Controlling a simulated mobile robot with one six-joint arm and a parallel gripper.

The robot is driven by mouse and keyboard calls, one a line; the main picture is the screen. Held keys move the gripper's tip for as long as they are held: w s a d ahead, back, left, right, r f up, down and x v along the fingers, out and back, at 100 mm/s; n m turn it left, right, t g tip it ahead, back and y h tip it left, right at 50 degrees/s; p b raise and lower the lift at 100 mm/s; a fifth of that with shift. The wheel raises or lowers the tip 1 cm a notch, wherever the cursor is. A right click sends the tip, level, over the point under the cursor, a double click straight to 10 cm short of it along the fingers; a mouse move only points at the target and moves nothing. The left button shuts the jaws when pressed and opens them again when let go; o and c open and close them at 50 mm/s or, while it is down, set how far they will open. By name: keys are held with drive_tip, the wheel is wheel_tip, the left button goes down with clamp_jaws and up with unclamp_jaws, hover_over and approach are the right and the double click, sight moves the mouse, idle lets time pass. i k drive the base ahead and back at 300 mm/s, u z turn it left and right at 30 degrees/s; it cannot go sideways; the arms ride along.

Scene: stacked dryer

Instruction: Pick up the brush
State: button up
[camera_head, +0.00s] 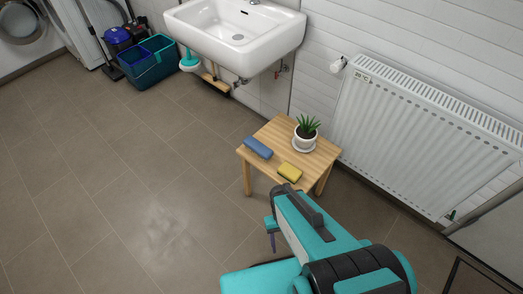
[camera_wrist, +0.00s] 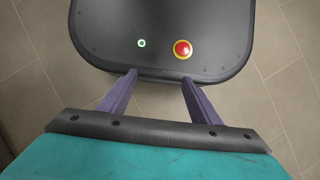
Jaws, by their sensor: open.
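A small wooden table (camera_head: 270,133) stands against the wall. On it lie a blue oblong item (camera_head: 258,147) and a yellow block (camera_head: 290,172), which looks like a sponge. The blue item may be the brush, but its bristles cannot be made out. A wooden broom-like head (camera_head: 215,86) rests on the floor below the sink; its upper part is partly hidden. My gripper (camera_wrist: 160,79) is open and empty in the wrist view, above my own base. In the head view, one purple finger (camera_head: 272,242) shows in front of the table, apart from the items.
A potted plant (camera_head: 306,134) stands on the table, close to the radiator (camera_head: 425,135). A sink (camera_head: 237,32), a teal plunger-like item (camera_head: 189,61) and a two-part bucket (camera_head: 148,62) are at the back. The tiled floor (camera_head: 130,185) at left is clear.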

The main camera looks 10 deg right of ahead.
sight(264, 153)
drive_tip(key=u, duration=0.45)
drive_tip(key=k, duration=1.4)
drive_tip(key=u, duration=1.2)
drive_tip(key=i, duration=1.95)
drive_tip(key=z, duration=0.7)
drive_tip(key=i, duration=0.65)
drive_tip(key=z, duration=0.35)
